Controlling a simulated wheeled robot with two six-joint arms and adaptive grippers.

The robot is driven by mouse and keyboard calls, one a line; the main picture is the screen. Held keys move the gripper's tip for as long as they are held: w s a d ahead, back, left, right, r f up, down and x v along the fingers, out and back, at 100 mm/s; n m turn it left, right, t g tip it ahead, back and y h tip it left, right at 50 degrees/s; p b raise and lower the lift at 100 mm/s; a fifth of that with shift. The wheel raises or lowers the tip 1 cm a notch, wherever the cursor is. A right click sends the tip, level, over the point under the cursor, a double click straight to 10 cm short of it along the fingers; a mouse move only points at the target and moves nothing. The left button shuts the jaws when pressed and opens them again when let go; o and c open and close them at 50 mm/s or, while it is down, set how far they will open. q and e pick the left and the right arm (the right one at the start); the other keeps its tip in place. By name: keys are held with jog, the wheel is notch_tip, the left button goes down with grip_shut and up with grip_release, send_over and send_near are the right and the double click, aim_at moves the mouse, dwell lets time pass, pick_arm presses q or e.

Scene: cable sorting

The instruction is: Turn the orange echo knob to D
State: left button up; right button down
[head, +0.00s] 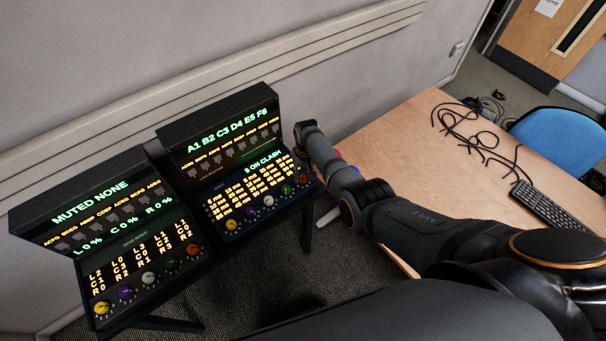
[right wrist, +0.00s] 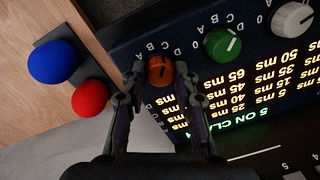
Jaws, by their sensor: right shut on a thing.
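The orange echo knob (right wrist: 159,70) sits at the end of a row of knobs on the dark panel, beside the green knob. It also shows at the right end of the right-hand console's knob row in the head view (head: 303,178). My right gripper (right wrist: 160,77) has a finger on each side of the orange knob and is shut on it. Letters ring the knob, partly hidden by the fingers; I cannot tell which letter its pointer faces. In the head view my right arm reaches in from the right to the console. My left gripper is not in view.
The green knob (right wrist: 222,45) and white knob (right wrist: 293,17) are close to the fingers. A blue ball (right wrist: 54,62) and a red ball (right wrist: 90,98) stand near the panel. A second console (head: 110,240) stands left. The wooden table (head: 420,150) holds cables (head: 475,140) and a keyboard (head: 550,210).

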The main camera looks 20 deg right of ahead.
aim_at(305, 178)
jog(key=m, duration=0.3)
jog(key=shift+m, duration=2)
jog(key=c, duration=1)
grip_release()
jog(key=r, duration=1.2)
jog(key=shift+s+d, duration=0.2)
jog(key=shift+d, duration=0.05)
